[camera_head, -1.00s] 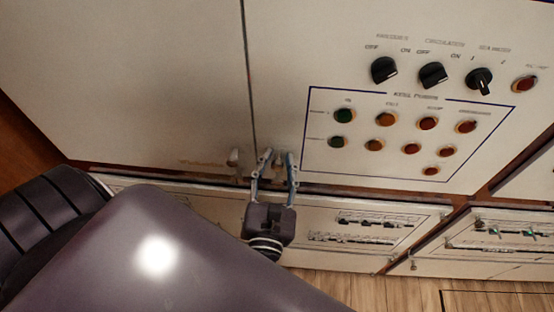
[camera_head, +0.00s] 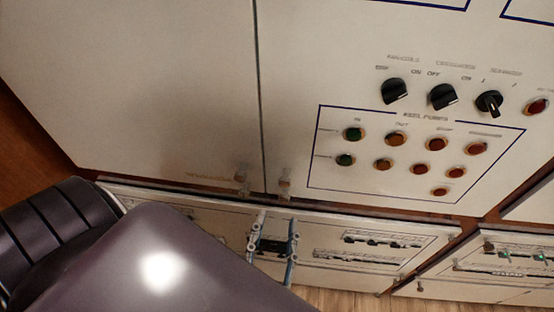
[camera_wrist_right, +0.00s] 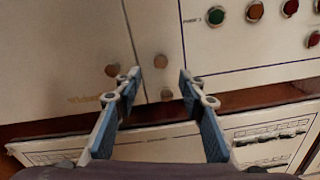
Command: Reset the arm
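My right gripper (camera_head: 276,220) is in the lower middle of the head view, in front of the lower breaker panel (camera_head: 205,222). Its two blue-grey fingers stand apart with nothing between them. In the right wrist view the open fingers (camera_wrist_right: 159,76) point at the cabinet front, below and around the area of the small round knobs (camera_wrist_right: 160,62). I cannot tell the exact gap to the surface, but no contact shows. My left gripper is not in view.
A white cabinet (camera_head: 150,90) with a vertical door seam fills the back. It carries black rotary switches (camera_head: 443,97) and a framed group of coloured buttons (camera_head: 397,138). Another breaker panel (camera_head: 500,258) is at lower right. Wooden floor (camera_head: 345,300) shows below.

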